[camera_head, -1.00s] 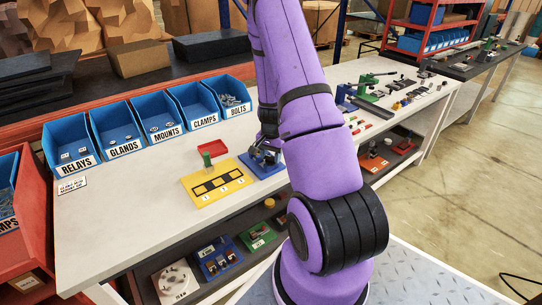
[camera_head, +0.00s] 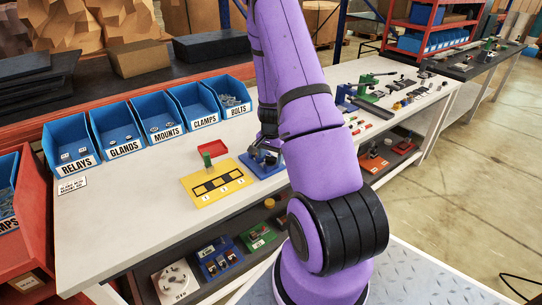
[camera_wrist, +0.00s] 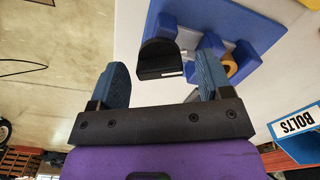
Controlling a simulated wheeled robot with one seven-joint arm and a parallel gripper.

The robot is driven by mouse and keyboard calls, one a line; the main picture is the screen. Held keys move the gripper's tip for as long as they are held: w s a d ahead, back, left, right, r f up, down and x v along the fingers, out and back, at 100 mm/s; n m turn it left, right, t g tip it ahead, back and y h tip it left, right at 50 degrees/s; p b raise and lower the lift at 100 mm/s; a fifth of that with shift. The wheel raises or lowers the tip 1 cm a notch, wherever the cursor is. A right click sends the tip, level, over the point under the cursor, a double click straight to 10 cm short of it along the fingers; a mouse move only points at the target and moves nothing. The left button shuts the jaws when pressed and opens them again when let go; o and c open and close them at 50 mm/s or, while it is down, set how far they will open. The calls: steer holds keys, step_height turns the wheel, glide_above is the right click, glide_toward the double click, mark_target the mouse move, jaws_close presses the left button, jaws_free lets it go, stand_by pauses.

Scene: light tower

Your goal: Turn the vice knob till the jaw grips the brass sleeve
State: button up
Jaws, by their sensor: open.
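In the wrist view the vice is blue (camera_wrist: 262,38), with a black rounded knob (camera_wrist: 158,58) on its near side. The brass sleeve (camera_wrist: 232,69) lies by the blue jaw parts; whether the jaw touches it I cannot tell. My gripper (camera_wrist: 161,62) is open. Its two blue-grey fingers are on either side of the knob, with a visible gap on each side. In the head view the vice's blue base (camera_head: 268,169) is on the bench beside the yellow board; my arm and gripper partly hide it.
Several blue bins line the bench's back; the BOLTS bin (camera_wrist: 299,122) shows at the wrist view's right. Tools (camera_head: 370,95) lie further right. The bench's front left is clear.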

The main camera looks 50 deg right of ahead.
step_height(320, 180, up, 11)
stand_by(0.5)
stand_by(0.5)
steer(key=s+a+r+n+t, duration=0.25)
steer(key=a+r+n, duration=0.55)
steer(key=a+r, duration=1.2)
steer(key=s+a+r+n+t, duration=0.1)
steer(key=s+a+r+n, duration=0.2)
steer(key=s+a+r, duration=0.2)
steer(key=s+a+r+n+t, duration=0.1)
steer(key=s+a+r+n, duration=0.3)
steer(key=s, duration=0.7)
steer(key=shift+s+a+r+t, duration=0.2)
steer(key=shift+a+r+t, duration=0.15)
steer(key=shift+a+r, duration=0.45)
